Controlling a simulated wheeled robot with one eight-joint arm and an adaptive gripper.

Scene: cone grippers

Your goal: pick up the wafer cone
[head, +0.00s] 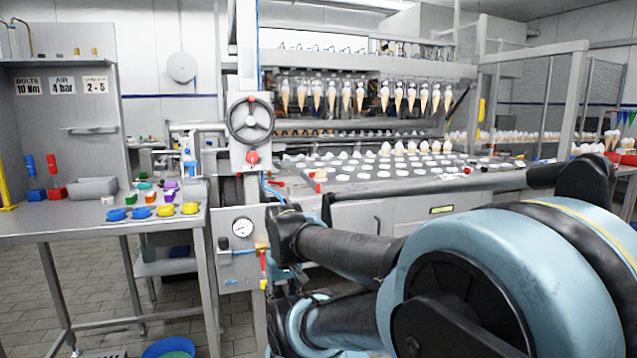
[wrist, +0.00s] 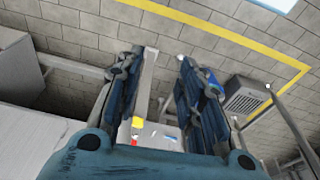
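Several wafer cones with white tops hang in a row in the machine at the back centre of the head view; one wafer cone (head: 332,97) is near the middle of the row. Which cone is meant I cannot tell. My arm fills the lower right of the head view, and I cannot make out my gripper there. In the wrist view my gripper (wrist: 160,60) is open, its two dark fingers apart with nothing held between them. No cone shows in the wrist view.
A grey tray deck (head: 390,170) with many round holes lies below the cones. A post with a handwheel (head: 250,120) stands left of it. A workbench (head: 60,218) with coloured parts is at the left. The wrist view shows tiled floor (wrist: 215,45) with a yellow line.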

